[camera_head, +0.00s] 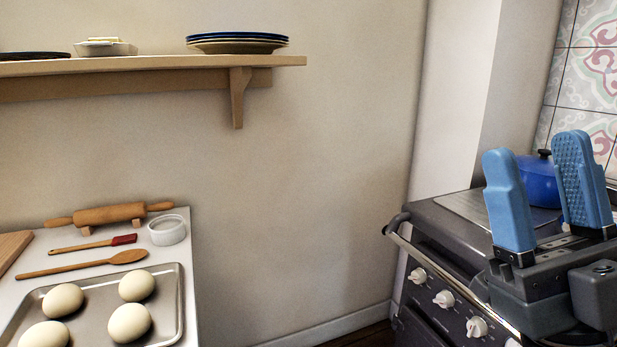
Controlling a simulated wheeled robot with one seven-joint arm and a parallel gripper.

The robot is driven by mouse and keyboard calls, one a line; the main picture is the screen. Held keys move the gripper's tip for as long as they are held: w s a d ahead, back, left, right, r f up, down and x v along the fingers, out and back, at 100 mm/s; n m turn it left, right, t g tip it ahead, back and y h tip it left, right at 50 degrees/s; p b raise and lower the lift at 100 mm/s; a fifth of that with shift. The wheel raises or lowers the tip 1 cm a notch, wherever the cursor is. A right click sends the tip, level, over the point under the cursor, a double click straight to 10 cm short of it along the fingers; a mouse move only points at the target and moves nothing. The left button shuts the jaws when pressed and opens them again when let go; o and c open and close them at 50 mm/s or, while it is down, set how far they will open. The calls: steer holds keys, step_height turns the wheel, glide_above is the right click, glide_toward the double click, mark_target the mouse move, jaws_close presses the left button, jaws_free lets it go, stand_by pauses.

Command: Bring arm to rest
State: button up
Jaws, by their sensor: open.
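My gripper (542,190) is at the right side of the head view, with its two blue fingers pointing up. The fingers stand apart and nothing is between them, so it is open and empty. It appears in front of the dark stove (450,230), covering part of its top and front. I cannot tell how far it is from the stove. The rest of my arm is mostly out of view.
A blue pot (538,180) stands on the stove behind my gripper. At left, a white counter (188,235) holds a metal tray (172,300) of dough balls, a rolling pin (110,214) and a ramekin (167,230). A wall shelf (150,64) holds plates (237,43).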

steer(key=s+f+m+g+h, duration=0.2)
steer(key=s+f+m+h, duration=0.3)
steer(key=f+m+h, duration=0.4)
steer(key=s+f+m+g+h, duration=0.1)
steer(key=s+f+m+h, duration=0.4)
steer(key=f+m+h, duration=0.45)
steer(key=s+d+f+n+g, duration=0.2)
steer(key=s+f+g, duration=0.2)
steer(key=s, duration=0.5)
steer(key=s+d+f+n+g+y+p, duration=0.1)
steer(key=s+d+f+n+g, duration=0.1)
steer(key=s+f, duration=0.5)
steer(key=shift+s+f+n+g+p, duration=0.15)
steer(key=shift+s+n+g+p, duration=0.15)
steer(key=shift+s+n+g, duration=0.5)
steer(key=shift+s, duration=0.1)
